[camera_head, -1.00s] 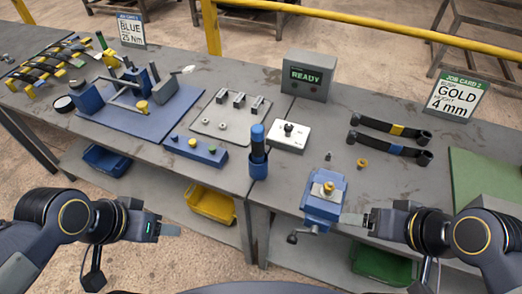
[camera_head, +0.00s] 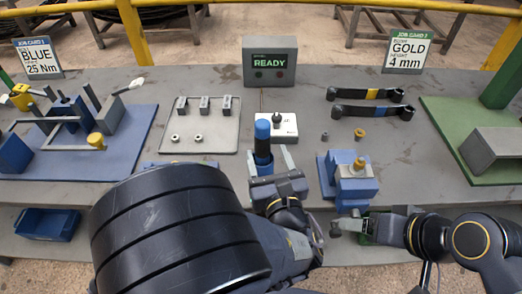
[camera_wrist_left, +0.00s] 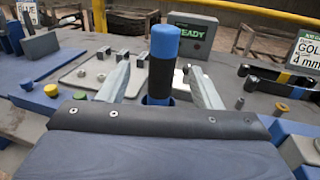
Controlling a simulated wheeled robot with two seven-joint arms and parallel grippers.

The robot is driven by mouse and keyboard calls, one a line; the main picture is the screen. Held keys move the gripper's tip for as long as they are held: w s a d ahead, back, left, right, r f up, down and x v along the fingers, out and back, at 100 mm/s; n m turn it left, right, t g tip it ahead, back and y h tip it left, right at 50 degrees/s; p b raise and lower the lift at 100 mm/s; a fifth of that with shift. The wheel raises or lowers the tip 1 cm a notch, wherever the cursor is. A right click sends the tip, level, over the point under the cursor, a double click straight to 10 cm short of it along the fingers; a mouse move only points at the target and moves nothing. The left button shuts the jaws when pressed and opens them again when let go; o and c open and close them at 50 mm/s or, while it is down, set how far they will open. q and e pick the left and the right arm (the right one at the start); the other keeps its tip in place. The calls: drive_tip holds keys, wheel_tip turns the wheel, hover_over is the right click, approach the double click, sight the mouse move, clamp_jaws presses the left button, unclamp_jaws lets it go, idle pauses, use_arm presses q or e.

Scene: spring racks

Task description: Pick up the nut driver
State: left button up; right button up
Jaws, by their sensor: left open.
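The nut driver (camera_head: 263,138), with a blue cap and a black grip, stands upright in a blue holder near the front edge of the bench. My left gripper (camera_head: 275,180) is open at the front of it, low by the holder. In the left wrist view the nut driver (camera_wrist_left: 163,62) shows between the two spread fingers (camera_wrist_left: 157,75); I cannot tell whether they touch it. The holder is mostly hidden by the gripper. My right gripper (camera_head: 350,226) is at the bench front below the blue vise; its jaws are not clear.
The blue vise (camera_head: 352,187) with a brass piece stands right of the nut driver. A white box with a black knob (camera_head: 285,128) is close behind it. The READY display (camera_head: 269,62), a parts plate (camera_head: 198,140) and dark links (camera_head: 366,111) are further back.

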sight(265, 139)
use_arm(q)
drive_tip(key=x, duration=0.3)
drive_tip(key=p+x, duration=0.1)
drive_tip(key=x, duration=0.3)
drive_tip(key=shift+w+d, duration=0.2)
drive_tip(key=shift+w, duration=0.15)
drive_tip(key=c, duration=1.2)
drive_tip(key=shift+r, duration=0.15)
drive_tip(key=shift+c, duration=0.2)
